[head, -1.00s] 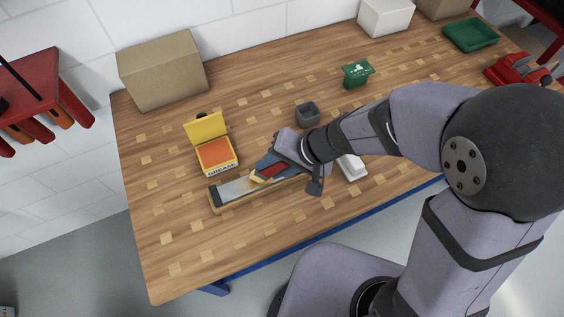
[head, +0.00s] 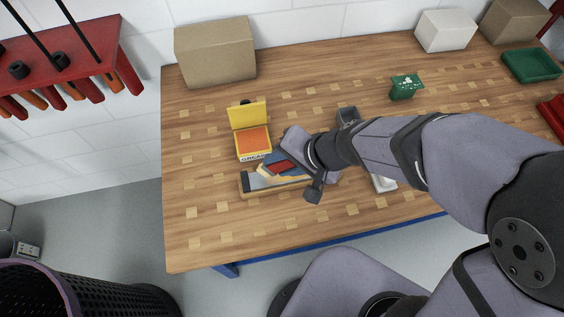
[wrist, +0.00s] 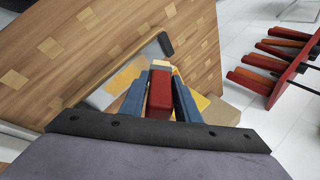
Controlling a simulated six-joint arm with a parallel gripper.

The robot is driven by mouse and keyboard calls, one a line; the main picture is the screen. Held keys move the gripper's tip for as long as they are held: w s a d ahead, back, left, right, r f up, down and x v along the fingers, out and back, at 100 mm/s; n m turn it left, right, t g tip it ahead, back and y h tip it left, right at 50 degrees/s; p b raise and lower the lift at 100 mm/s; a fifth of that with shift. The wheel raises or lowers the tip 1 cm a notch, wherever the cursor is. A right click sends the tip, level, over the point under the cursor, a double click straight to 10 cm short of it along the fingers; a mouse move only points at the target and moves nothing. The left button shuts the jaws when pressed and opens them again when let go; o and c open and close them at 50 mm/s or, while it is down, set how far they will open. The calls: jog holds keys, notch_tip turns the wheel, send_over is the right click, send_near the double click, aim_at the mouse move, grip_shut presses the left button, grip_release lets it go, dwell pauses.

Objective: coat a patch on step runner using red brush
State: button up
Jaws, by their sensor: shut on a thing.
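My gripper (wrist: 160,100) has blue fingers shut on the red brush (wrist: 159,94), whose red handle is between them. In the head view, my gripper (head: 275,165) and the brush (head: 283,168) are over the step runner (head: 263,181), covering part of it. The runner is a long, low wooden piece with a light grey strip and a dark end at left. In the wrist view, a yellowish patch shows on the runner's strip (wrist: 100,97). I cannot tell whether the bristles touch it. An open yellow grease box (head: 248,115) with orange contents stands just behind the runner.
A small grey cup (head: 347,114) and a green card holder (head: 405,87) stand farther right. A white item (head: 384,184) is partly behind my arm. A cardboard box (head: 215,54) stands at the back left. The bench front left is clear. A red tool rack (head: 70,60) hangs at left.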

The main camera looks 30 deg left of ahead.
jog(key=shift+r+p, duration=1.7)
jog(key=shift+r, duration=0.65)
jog(key=shift+w, duration=0.1)
jog(key=shift+w+d+f, duration=0.1)
jog(key=shift+w+d, duration=0.1)
jog(key=shift+w, duration=0.3)
jog(key=w+d+f, duration=0.3)
jog(key=w+d, duration=1)
jog(key=w+d+f, duration=0.1)
jog(key=w+d, duration=0.1)
jog(key=d, duration=0.8)
jog(key=w+d+f+m, duration=0.1)
jog(key=w+d+f, duration=0.1)
jog(key=d, duration=0.9)
jog(key=shift+f+t, duration=0.3)
